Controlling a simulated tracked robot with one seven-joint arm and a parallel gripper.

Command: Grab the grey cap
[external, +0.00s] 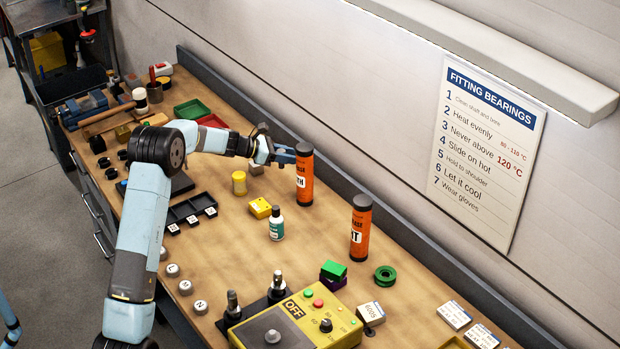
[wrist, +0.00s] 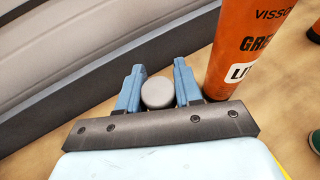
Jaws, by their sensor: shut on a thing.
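The grey cap (wrist: 158,92) is round with a plain top and sits between the two blue fingers of my gripper (wrist: 158,88) in the wrist view. The fingers are closed on its sides. In the external view my gripper (external: 282,154) is low over the back of the bench, just left of an orange grease tube (external: 304,180). I cannot make out the cap in that view. Whether the cap touches the bench is not clear.
The orange tube (wrist: 245,50) stands upright close to my right finger. A second orange tube (external: 361,230) stands farther right. A yellow pot (external: 239,183), a yellow block (external: 260,208) and a green-labelled bottle (external: 276,225) stand in front. The dark back rail (external: 330,170) runs behind.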

